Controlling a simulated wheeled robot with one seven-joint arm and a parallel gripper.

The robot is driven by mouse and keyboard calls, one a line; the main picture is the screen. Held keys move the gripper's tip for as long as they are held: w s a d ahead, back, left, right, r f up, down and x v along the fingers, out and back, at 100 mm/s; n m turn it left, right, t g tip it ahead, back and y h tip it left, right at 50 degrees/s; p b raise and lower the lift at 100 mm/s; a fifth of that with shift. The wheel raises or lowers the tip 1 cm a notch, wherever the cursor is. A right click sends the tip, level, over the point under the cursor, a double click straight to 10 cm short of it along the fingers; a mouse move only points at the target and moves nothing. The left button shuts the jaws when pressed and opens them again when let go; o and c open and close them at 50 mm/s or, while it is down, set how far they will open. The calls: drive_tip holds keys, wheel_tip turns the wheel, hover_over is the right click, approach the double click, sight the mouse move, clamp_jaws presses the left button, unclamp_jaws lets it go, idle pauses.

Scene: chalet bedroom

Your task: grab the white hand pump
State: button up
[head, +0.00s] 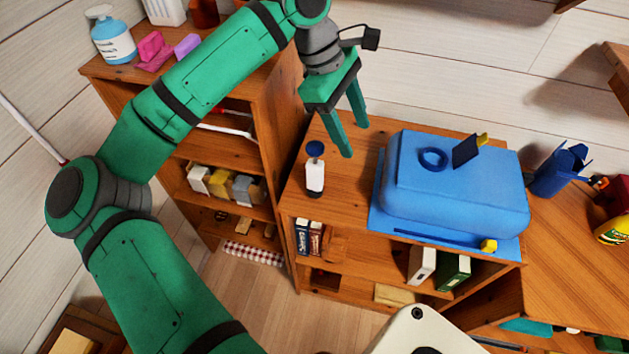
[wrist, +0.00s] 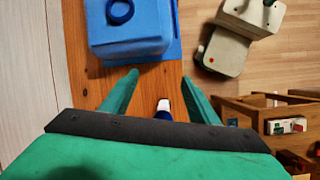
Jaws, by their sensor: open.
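The white hand pump (head: 315,177) has a white body and a dark blue round top. It stands upright on the wooden shelf top, near its left front edge. My gripper (head: 355,139) is open and empty, pointing down above the shelf top, to the right of the pump in the head view. In the wrist view the pump (wrist: 163,104) shows small between the two green fingers, nearer the palm than the fingertips.
A large blue case (head: 455,190) on a blue mat fills the shelf top right of the pump. A blue ring and a dark block lie on it. A taller bookshelf (head: 270,105) stands left of the pump. A blue cup (head: 556,172) stands farther right.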

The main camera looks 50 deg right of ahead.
sight(315, 145)
drive_tip(key=w+a+r+t+y, duration=0.2)
drive_tip(key=w+a+r+t, duration=0.15)
drive_tip(key=w, duration=0.35)
drive_tip(key=shift+t, duration=0.25)
drive_tip(key=f, duration=1.1)
drive_tip(key=shift+d+f, duration=0.15)
drive_tip(key=shift+d, duration=0.1)
drive_tip(key=shift+c, duration=0.6)
clamp_jaws()
